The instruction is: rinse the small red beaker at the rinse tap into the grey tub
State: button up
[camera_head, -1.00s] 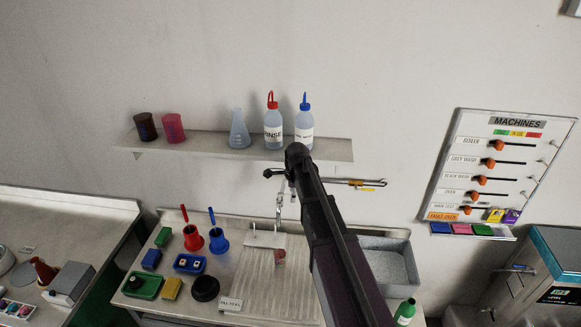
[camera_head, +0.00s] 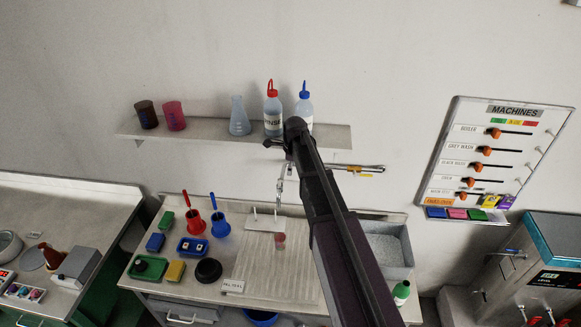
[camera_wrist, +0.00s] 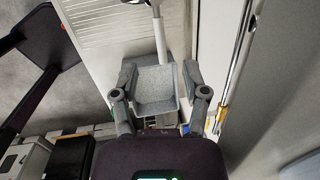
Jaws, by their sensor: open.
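The small red beaker (camera_head: 280,240) stands on the ribbed draining board below the rinse tap (camera_head: 282,182) in the head view. The grey tub (camera_head: 391,268) is at the right end of the bench, partly hidden behind my arm. In the wrist view, my gripper (camera_wrist: 158,72) is open, its two fingers apart with nothing held. What looks like the grey tub (camera_wrist: 156,108) shows between and beyond the fingers. The red beaker does not show in the wrist view. My arm hides most of the gripper in the head view.
A wall shelf (camera_head: 225,133) holds bottles, a flask and two cups. A wall pipe with a yellow tag (camera_head: 365,174) runs right of the tap. Red and blue holders (camera_head: 194,224), small trays and a black bowl (camera_head: 208,271) crowd the bench left of the draining board (camera_head: 262,275).

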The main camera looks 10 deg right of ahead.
aim_at(289, 182)
jog(key=shift+w+a+f+b, duration=0.1)
jog(key=shift+w+f+b, duration=0.1)
jog(key=shift+f+b, duration=1)
jog(key=shift+w+f+b, duration=0.2)
jog(key=shift+f+b, duration=0.9)
jog(key=shift+f, duration=0.05)
jog(key=shift+w+a+f+b, duration=0.1)
jog(key=shift+w+f+b, duration=0.1)
jog(key=shift+f+b, duration=1)
grip_shut()
jog(key=shift+s+a+m+h, duration=0.15)
jog(key=shift+s+m, duration=0.1)
jog(key=shift+m, duration=0.6)
jog(key=shift+s+a+m+h, duration=0.15)
jog(key=shift+s+m, duration=0.05)
jog(key=shift+m, duration=0.65)
